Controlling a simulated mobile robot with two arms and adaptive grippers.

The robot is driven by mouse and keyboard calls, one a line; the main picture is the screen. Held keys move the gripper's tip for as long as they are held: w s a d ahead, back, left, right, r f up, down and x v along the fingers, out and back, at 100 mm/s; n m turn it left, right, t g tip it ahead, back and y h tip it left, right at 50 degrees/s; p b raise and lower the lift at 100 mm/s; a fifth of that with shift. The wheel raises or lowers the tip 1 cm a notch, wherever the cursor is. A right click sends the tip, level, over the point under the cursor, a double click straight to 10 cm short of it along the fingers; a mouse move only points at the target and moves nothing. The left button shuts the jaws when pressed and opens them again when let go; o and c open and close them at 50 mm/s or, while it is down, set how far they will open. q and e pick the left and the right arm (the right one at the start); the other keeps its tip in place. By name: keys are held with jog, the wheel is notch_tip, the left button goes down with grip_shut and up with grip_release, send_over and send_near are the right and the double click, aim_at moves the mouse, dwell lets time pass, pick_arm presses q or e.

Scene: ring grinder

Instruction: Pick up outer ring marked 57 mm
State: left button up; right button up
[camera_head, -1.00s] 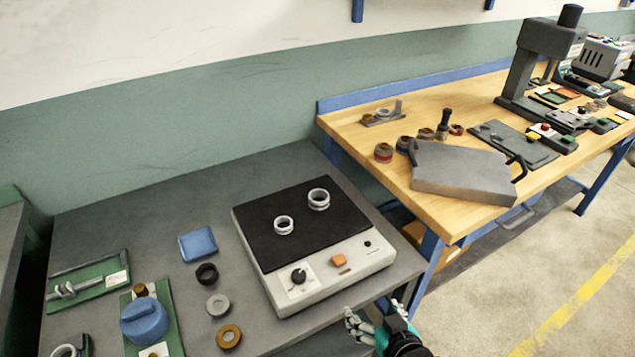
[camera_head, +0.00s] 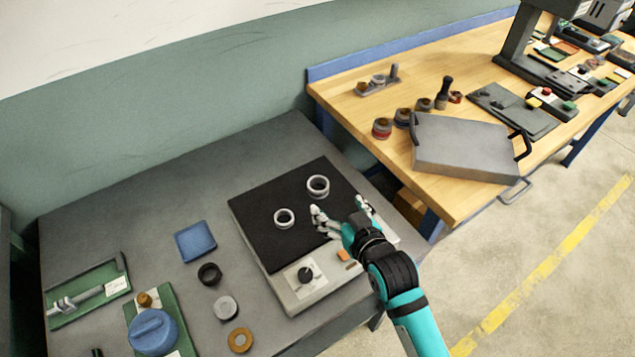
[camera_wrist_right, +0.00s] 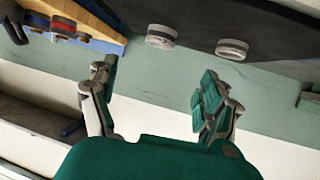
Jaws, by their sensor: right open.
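Two pale metal rings stand on the black top (camera_head: 255,235) of the heater-like unit. The larger ring (camera_head: 318,186) is farther back and right; the smaller ring (camera_head: 284,218) is nearer and left. No 57 mm marking is readable, so I cannot tell which ring carries it. My right gripper (camera_head: 340,207) is open and empty over the right part of the black top, in front of the larger ring and right of the smaller one. In the upside-down right wrist view, the larger ring (camera_wrist_right: 161,36) and smaller ring (camera_wrist_right: 232,49) lie beyond the open fingers (camera_wrist_right: 157,78). My left gripper is out of view.
The unit's front panel has a dark knob (camera_head: 306,274) and orange button (camera_head: 343,255). A blue block (camera_head: 196,242), black ring (camera_head: 209,274), grey ring (camera_head: 225,308) and brass ring (camera_head: 240,340) lie left. A wooden bench (camera_head: 455,200) with a grey slab (camera_head: 465,150) stands right.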

send_near(315, 179)
jog(key=shift+w+a+p, duration=0.15)
jog(key=shift+a+p, duration=0.1)
jog(key=shift+p, duration=0.1)
jog(key=shift+x, duration=0.95)
jog(key=shift+p+x, duration=0.55)
jog(key=shift+x, duration=1.45)
jog(key=shift+d+f, duration=0.15)
jog(key=c, duration=1.4)
